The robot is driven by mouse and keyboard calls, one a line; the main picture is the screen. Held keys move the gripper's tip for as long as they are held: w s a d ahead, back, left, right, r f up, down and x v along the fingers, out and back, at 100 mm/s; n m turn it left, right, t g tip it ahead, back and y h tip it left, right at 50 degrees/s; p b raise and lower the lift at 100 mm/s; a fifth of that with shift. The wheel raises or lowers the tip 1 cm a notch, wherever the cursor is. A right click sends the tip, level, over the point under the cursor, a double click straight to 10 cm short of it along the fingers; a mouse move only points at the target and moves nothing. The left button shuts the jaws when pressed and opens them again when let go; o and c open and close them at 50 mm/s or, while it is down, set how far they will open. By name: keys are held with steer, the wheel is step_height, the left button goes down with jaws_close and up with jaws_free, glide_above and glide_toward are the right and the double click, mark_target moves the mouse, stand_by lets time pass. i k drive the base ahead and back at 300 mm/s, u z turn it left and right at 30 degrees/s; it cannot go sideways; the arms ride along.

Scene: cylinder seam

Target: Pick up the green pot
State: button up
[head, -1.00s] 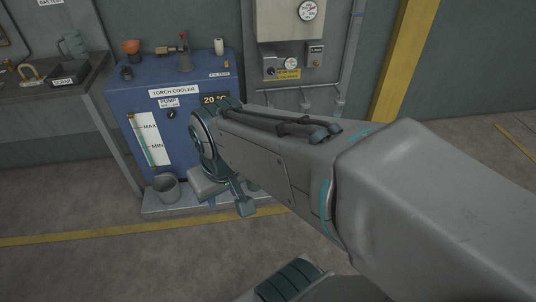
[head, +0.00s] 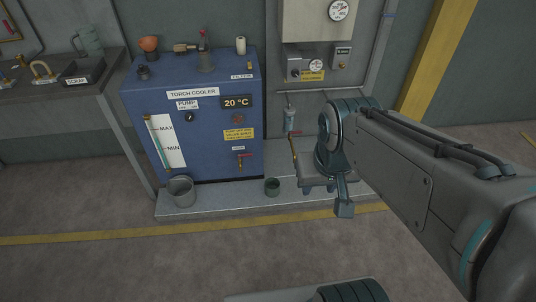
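The green pot (head: 272,186) is small and dark green. It stands upright on the pale plinth, in front of the right part of the blue cabinet and below a small red-handled tap. My gripper (head: 332,188) is to the right of the pot in the head view, apart from it. I see nothing held, but what is under the hand is hidden.
The plinth (head: 225,205) carries the blue torch cooler (head: 215,138). A bench (head: 60,102) is at the far left. A wall box (head: 317,22) and pipes are behind my arm.

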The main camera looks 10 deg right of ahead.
mark_target(271, 184)
steer(key=i, duration=1.5)
